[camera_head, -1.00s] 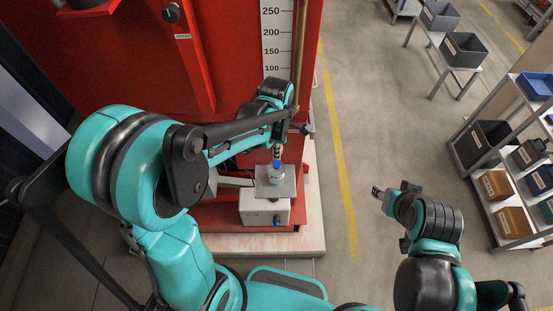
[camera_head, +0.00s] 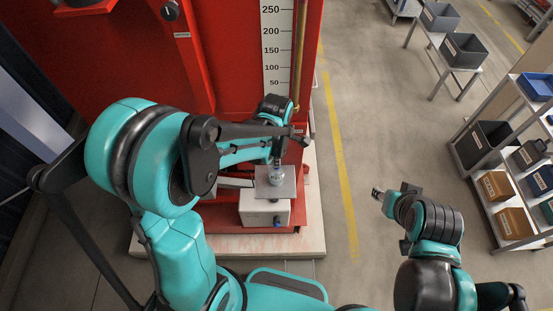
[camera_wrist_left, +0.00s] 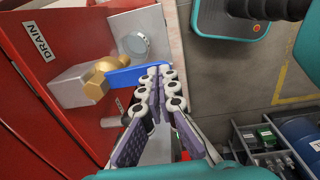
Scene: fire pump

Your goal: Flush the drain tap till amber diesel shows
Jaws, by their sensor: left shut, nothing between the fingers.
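The drain tap shows in the left wrist view as a brass body (camera_wrist_left: 97,80) on a grey block, with a blue lever (camera_wrist_left: 130,75), beside a red panel marked DRAIN (camera_wrist_left: 41,41). The tips of my left gripper (camera_wrist_left: 159,71) are shut and empty at the lever's free end; I cannot tell whether they touch it. A clear glass jar (camera_head: 277,175) stands on a grey plate (camera_head: 289,190); its round top (camera_wrist_left: 134,45) shows beside the tap in the wrist view. I see no amber in it. My right gripper (camera_head: 377,192) hangs over open floor, away from the tap.
A level scale (camera_head: 277,50) rises behind. At right are a shelf of bins (camera_head: 500,185) and a small table with grey bins (camera_head: 462,50). The floor between is clear.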

